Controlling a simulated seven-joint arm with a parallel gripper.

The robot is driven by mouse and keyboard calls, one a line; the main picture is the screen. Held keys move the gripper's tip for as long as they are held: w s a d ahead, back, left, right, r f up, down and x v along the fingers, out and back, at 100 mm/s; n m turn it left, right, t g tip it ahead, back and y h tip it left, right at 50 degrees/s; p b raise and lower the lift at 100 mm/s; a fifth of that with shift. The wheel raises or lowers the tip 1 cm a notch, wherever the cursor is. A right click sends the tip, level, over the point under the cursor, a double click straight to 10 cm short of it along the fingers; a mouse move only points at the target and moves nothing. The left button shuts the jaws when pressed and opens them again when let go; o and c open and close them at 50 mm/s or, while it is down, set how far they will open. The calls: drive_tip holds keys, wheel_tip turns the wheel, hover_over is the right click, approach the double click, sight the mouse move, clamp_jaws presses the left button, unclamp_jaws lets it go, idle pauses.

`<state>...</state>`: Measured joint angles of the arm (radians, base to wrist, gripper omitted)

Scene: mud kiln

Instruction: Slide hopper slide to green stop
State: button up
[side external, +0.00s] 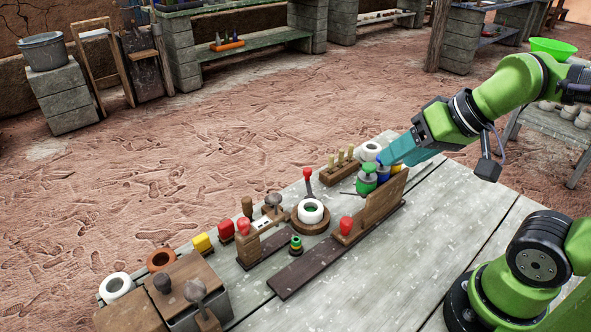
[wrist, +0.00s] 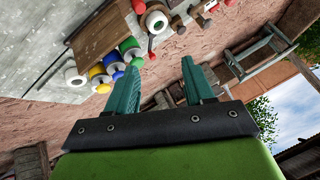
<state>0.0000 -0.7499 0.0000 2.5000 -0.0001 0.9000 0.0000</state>
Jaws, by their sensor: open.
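My gripper (side external: 384,160) has teal fingers and is over the far right part of the workbench, close to a green-topped piece (side external: 367,177) and a blue piece (side external: 383,170). In the wrist view my gripper (wrist: 160,82) is open, with nothing between the fingers. An upright wooden board (side external: 385,201) with a red knob (side external: 346,225) stands on a dark wooden rail (side external: 300,266). A wooden block with a red knob (side external: 243,226) stands farther left. I cannot tell for sure which part is the hopper slide or which green piece is the stop.
White rings (side external: 310,211), a red-knobbed lever (side external: 308,178), a small green-and-yellow spool (side external: 296,243), and red (side external: 226,229) and yellow (side external: 202,242) pieces crowd the bench.

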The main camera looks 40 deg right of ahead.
drive_tip(key=shift+o, duration=0.3)
drive_tip(key=n+g+h, duration=0.2)
drive_tip(key=n+g, duration=0.5)
drive_tip(key=n, duration=1)
hover_over(347, 220)
wheel_tip(347, 220, down, 4)
drive_tip(key=r, duration=0.1)
wheel_tip(347, 220, down, 17)
drive_tip(key=shift+r, duration=0.15)
drive_tip(key=shift+a, duration=0.1)
clamp_jaws()
